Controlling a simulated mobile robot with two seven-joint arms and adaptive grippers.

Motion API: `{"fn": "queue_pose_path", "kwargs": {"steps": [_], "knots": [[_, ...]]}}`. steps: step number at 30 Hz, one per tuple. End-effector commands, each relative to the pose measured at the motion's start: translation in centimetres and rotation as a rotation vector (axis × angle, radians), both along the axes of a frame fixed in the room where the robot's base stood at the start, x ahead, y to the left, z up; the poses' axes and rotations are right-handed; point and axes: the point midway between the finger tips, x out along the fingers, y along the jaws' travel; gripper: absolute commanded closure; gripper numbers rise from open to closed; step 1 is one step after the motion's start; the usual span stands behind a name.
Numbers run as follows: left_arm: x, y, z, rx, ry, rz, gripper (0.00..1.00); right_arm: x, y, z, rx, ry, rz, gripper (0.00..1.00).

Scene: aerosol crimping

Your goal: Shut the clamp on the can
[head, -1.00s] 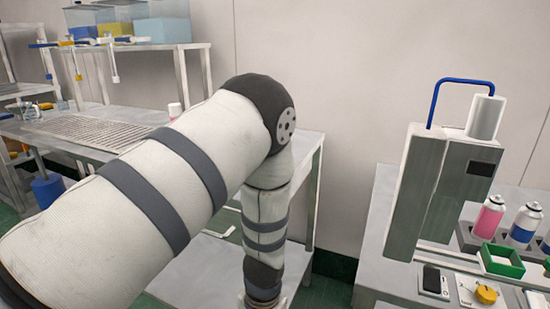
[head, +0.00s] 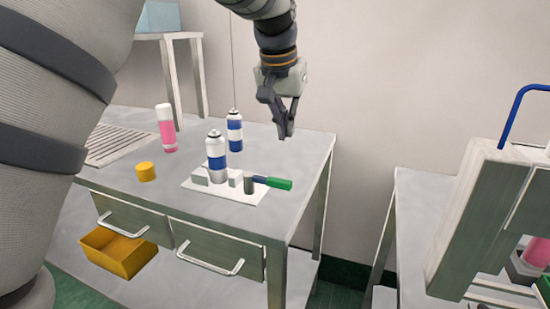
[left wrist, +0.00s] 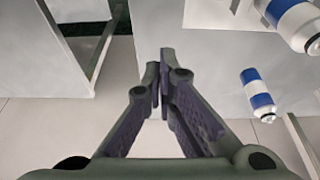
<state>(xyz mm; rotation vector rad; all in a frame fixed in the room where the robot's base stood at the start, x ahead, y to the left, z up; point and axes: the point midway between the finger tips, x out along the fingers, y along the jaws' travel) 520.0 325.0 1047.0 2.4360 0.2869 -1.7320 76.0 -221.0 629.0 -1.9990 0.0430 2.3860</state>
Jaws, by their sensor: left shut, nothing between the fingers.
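The clamp (head: 248,185) stands on a white plate on the table, with pale blocks and a green handle (head: 279,184) pointing right. A blue-and-white can (head: 216,163) stands upright at the clamp's blocks; whether the jaw touches it I cannot tell. My left gripper (head: 287,133) is shut and empty, fingers down, in the air above and to the right of the handle, near the table's back right. In the left wrist view its fingertips (left wrist: 160,70) are together, and two blue-and-white cans show at the right. My right gripper is out of view.
A second blue-and-white can (head: 234,132) stands behind the clamp. A pink can (head: 166,130) and a yellow cap (head: 146,172) are to the left. A yellow bin (head: 120,252) sits below the drawers. A machine (head: 480,215) stands on the right table (head: 408,215), across a gap.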

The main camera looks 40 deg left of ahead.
Motion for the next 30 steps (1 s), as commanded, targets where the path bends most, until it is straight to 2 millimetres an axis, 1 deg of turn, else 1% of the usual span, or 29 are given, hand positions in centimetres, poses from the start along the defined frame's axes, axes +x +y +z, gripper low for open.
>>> {"fn": "queue_pose_path", "kwargs": {"steps": [11, 14, 17, 24, 28, 30], "knots": [[0.0, 0.0, -0.1, 0.0, 0.0, 0.0, 1.0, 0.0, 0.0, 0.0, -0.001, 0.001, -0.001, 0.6], [0.2, 0.0, -0.7, 0.0, 0.002, 0.0, 1.0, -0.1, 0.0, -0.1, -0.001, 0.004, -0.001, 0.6], [0.7, 0.1, -2.3, 0.0, 0.006, 0.0, 1.0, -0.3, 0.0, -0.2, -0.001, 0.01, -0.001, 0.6], [2.4, 0.5, -7.5, -0.001, 0.008, -0.001, 1.0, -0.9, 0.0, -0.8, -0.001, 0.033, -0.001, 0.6], [3.2, 0.7, -10.1, -0.001, 0.008, -0.001, 1.0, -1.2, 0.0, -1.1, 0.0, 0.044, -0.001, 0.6], [1.8, 0.4, -8.7, -0.002, -0.01, 0.0, 1.0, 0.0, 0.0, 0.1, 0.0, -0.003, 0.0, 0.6]]}}
